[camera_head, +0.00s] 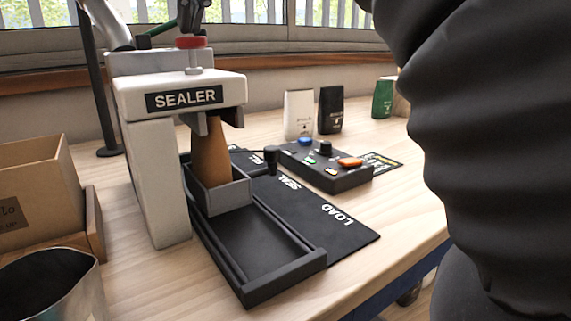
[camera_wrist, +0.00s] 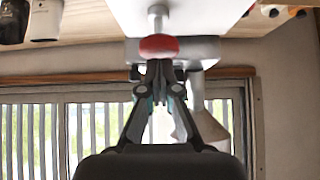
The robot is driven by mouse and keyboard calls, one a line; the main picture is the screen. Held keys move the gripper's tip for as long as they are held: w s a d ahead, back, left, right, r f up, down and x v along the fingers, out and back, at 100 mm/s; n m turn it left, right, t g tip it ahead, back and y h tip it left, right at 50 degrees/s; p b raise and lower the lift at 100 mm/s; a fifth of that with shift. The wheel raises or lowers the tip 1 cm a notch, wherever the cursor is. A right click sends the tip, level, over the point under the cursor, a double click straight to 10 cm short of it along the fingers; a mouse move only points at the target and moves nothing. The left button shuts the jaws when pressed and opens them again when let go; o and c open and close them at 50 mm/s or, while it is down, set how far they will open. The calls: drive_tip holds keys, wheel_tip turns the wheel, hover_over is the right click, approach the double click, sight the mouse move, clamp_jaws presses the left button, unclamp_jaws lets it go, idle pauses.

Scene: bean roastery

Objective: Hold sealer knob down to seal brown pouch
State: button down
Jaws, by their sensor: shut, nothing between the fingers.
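The white sealer (camera_head: 135,100) stands on the table, marked SEALER on its front. Its red knob (camera_head: 191,42) sits on a thin metal stem above the sealer's head, with some stem showing below it. The brown pouch (camera_head: 209,155) stands upright in a grey holder (camera_head: 228,196) under the head, its top at the sealing jaws. My gripper (camera_head: 190,30) is shut and empty, fingertips down at the top of the red knob. The wrist view also shows the knob (camera_wrist: 158,47) right at the fingertips (camera_wrist: 159,64). I cannot tell whether they press it.
A black slide tray (camera_head: 255,245) runs forward beside a mat marked SEAL and LOAD (camera_head: 335,237). A control box (camera_head: 320,165) with coloured buttons stands right. White (camera_head: 299,113), black (camera_head: 331,110) and green (camera_head: 382,98) pouches stand behind. A cardboard box (camera_head: 45,190) and metal pitcher (camera_head: 50,290) are left.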

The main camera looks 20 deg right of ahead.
drive_tip(key=shift+f+b, duration=0.9)
drive_tip(key=shift+f, duration=0.25)
idle(1.3)
wheel_tip(320, 180, up, 5)
drive_tip(key=p, duration=0.4)
drive_tip(key=shift+f, duration=0.2)
drive_tip(key=shift+r, duration=0.75)
